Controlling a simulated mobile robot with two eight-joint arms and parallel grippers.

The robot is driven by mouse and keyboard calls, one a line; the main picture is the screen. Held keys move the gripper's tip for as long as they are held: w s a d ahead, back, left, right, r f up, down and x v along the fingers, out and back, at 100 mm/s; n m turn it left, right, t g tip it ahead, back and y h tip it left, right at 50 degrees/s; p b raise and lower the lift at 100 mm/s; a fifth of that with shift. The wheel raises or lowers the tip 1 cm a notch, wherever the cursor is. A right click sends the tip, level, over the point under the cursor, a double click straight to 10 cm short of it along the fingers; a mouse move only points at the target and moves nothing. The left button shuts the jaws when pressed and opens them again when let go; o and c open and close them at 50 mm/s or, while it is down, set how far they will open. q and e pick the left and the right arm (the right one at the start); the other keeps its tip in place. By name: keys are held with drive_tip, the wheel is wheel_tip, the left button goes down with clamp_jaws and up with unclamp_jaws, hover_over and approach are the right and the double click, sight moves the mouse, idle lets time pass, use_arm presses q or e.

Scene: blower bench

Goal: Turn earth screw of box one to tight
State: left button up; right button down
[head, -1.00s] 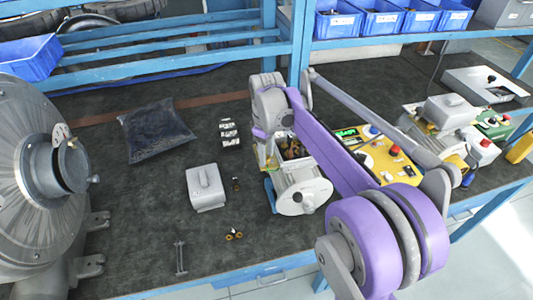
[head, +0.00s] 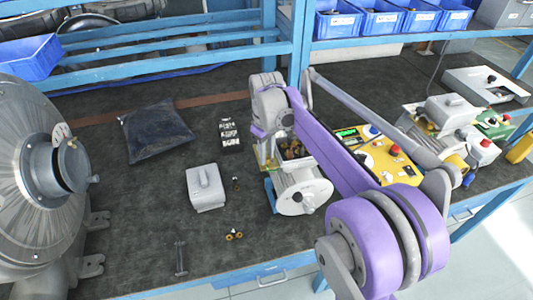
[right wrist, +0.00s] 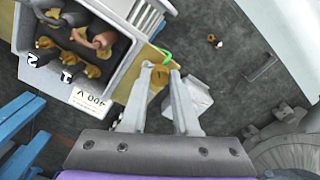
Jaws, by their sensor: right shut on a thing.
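Box one, an open grey terminal box (right wrist: 120,62), shows brass terminals inside, the numbers 1 and 2 and a 400 V label in the right wrist view. In the head view the motor with this box (head: 300,188) stands mid-bench, partly behind my right arm. The brass earth screw (right wrist: 160,76) sits outside the box wall, next to a green wire. My right gripper (right wrist: 160,72) has its fingers on either side of the screw and is shut on it. How tight the screw is cannot be told. My left gripper is not in view.
A grey box cover (head: 206,188) lies left of the motor, with small brass parts (head: 234,235) in front. A dark bag (head: 155,130) and a large grey blower (head: 35,180) are further left. A yellow control panel (head: 385,160) stands to the right. The front-left bench is mostly clear.

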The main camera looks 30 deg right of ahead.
drive_tip(key=m, duration=0.5)
drive_tip(key=shift+m, duration=0.3)
drive_tip(key=m, duration=1)
drive_tip(key=shift+m, duration=2.7)
drive_tip(key=c, duration=0.7)
unclamp_jaws()
drive_tip(key=shift+o, duration=0.2)
